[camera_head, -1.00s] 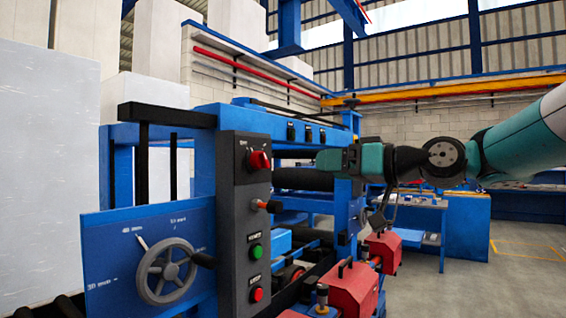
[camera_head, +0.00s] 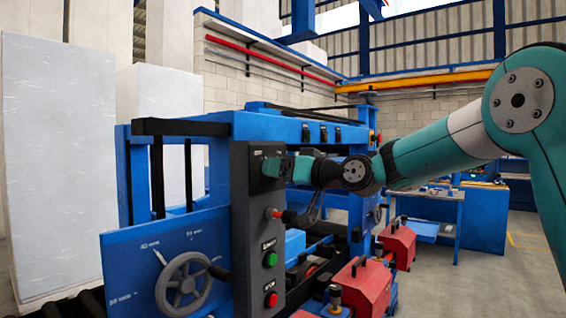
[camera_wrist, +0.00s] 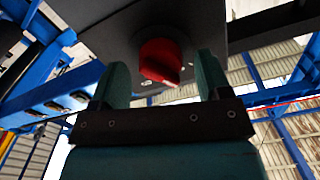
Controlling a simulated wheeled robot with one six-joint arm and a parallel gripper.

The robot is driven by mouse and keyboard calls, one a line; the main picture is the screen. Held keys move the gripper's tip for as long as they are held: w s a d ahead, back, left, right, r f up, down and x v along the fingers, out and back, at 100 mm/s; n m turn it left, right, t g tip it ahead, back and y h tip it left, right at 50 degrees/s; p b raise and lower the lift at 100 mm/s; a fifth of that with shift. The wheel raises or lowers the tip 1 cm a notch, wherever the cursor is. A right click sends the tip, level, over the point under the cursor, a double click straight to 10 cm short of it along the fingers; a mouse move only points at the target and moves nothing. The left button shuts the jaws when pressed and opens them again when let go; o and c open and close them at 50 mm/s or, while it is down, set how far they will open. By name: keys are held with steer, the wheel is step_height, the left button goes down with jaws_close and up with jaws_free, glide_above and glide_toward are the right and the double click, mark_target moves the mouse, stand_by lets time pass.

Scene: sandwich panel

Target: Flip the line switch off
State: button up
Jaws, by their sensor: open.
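The line switch is a red rotary knob (camera_wrist: 160,62) on the dark face of the control box (camera_head: 242,225). In the wrist view it sits between my two teal fingers, with a visible gap on each side. My gripper (camera_head: 274,167) is at the top of the box face in the head view and hides the knob there. It also shows in the wrist view (camera_wrist: 163,75), with its fingers apart and nothing clasped. I cannot tell whether the fingertips touch the panel.
Below are a small red-tipped lever (camera_head: 272,213), a green button (camera_head: 270,259) and a red button (camera_head: 271,299). A handwheel (camera_head: 184,284) is at left. Red clamp-like units (camera_head: 362,285) stand at lower right under my arm. Blue frame beams surround the box.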

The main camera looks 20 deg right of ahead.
steer(key=shift+w+a, duration=0.25)
steer(key=shift+w, duration=0.1)
steer(key=shift+c, duration=0.2)
steer(key=c, duration=0.9)
steer(key=shift+o, duration=0.2)
steer(key=shift+f+b, duration=0.2)
steer(key=shift+b, duration=0.4)
steer(key=n+b, duration=0.1)
steer(key=b, duration=0.1)
steer(key=shift+f+n+b, duration=0.15)
steer(key=shift+n+b, duration=0.15)
steer(key=shift+b, duration=0.05)
steer(key=shift+n+b, duration=0.5)
steer(key=shift+b, duration=0.2)
steer(key=shift+r, duration=0.35)
